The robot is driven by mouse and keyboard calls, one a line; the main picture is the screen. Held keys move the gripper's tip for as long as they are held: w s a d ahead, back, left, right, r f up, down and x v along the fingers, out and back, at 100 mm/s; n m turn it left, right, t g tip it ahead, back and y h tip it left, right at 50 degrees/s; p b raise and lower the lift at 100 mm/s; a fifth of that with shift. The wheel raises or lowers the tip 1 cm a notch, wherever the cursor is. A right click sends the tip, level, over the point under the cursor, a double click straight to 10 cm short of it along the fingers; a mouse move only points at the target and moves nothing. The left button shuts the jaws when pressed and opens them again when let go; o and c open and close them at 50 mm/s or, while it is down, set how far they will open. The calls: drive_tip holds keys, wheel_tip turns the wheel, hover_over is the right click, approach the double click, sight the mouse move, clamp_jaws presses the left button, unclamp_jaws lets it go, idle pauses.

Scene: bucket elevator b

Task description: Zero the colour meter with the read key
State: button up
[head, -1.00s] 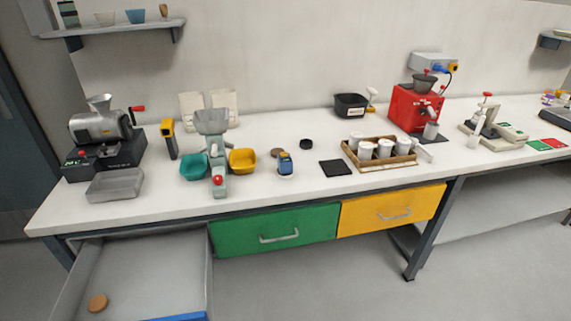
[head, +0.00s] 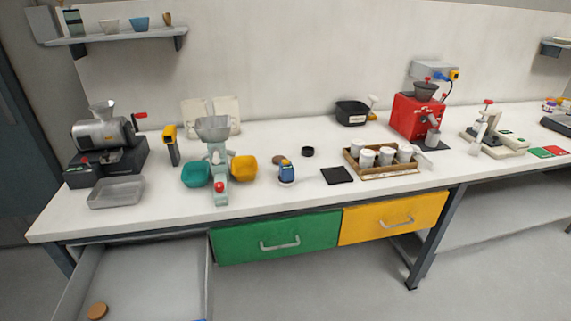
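A small blue handheld device (head: 287,172) with a yellow mark and a pale base stands on the bench, right of the yellow bowl. It looks like the colour meter, but its keys and display are too small to make out. A brown disc (head: 278,159) lies just behind it, partly hidden by it. A small black round cap or ring (head: 307,151) lies behind it to the right. A flat black square (head: 337,175) lies to its right. My gripper is not in view.
An open drawer (head: 140,275) juts out at lower left, holding a brown disc (head: 97,311). A pale green machine (head: 219,180) stands left of the blue device, between a teal bowl (head: 196,174) and a yellow bowl (head: 243,168). A wooden tray (head: 385,173) of white cups stands right.

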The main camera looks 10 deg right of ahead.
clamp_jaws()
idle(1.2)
